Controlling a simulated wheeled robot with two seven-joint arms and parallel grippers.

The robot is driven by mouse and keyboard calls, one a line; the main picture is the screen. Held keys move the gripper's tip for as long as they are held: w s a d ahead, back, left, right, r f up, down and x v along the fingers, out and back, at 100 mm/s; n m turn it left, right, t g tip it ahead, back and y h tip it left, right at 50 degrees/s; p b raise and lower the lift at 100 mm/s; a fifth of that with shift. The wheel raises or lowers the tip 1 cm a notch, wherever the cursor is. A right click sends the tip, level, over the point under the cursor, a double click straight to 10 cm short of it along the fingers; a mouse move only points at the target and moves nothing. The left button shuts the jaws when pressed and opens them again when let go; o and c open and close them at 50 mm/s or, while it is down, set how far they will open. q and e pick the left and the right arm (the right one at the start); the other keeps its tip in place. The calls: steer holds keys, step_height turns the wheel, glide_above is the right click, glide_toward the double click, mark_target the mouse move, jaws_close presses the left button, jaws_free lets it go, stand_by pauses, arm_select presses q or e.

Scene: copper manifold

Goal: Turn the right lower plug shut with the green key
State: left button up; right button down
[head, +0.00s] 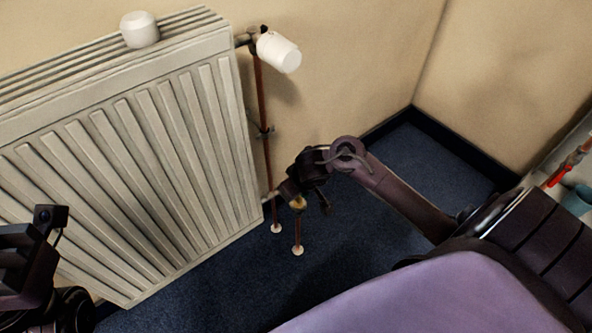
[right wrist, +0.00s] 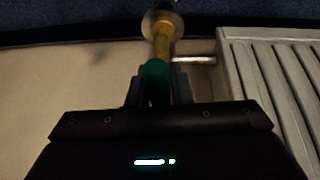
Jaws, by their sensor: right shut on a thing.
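The green key (right wrist: 156,78) is between the fingers of my right gripper (right wrist: 158,88) in the right wrist view. A brass-coloured length runs on from the green part to a round metal fitting (right wrist: 160,22); I cannot tell whether the key is seated on it. In the head view my right gripper (head: 297,192) is at the lower right corner of the radiator, over a brass valve part (head: 298,203). The lower plug itself is hidden there by the gripper. My left gripper (head: 30,260) is at the left edge, partly cut off, its jaws unclear.
The white radiator (head: 190,150) fills the left. A white thermostat head (head: 279,52) sits at its top right, with a copper pipe (head: 261,95) running down. Another white knob (head: 139,29) rests on top. A shelf with a red-handled item (head: 558,175) stands at the right.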

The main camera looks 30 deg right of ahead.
steer(key=shift+f+b, duration=0.5)
steer(key=shift+f, duration=0.35)
stand_by(0.3)
steer(key=shift+r+m+p, duration=0.1)
steer(key=shift+m+p, duration=0.4)
steer(key=shift+d+m+h, duration=0.1)
steer(key=shift+m+h, duration=0.3)
steer(key=shift+m, duration=0.3)
steer(key=shift+s+m+h+p, duration=0.1)
steer(key=shift+m+h+p, duration=0.2)
steer(key=shift+m+p, duration=0.45)
steer(key=shift+d+f+m+g, duration=0.2)
steer(key=shift+m+g, duration=0.1)
steer(key=shift+m, duration=0.15)
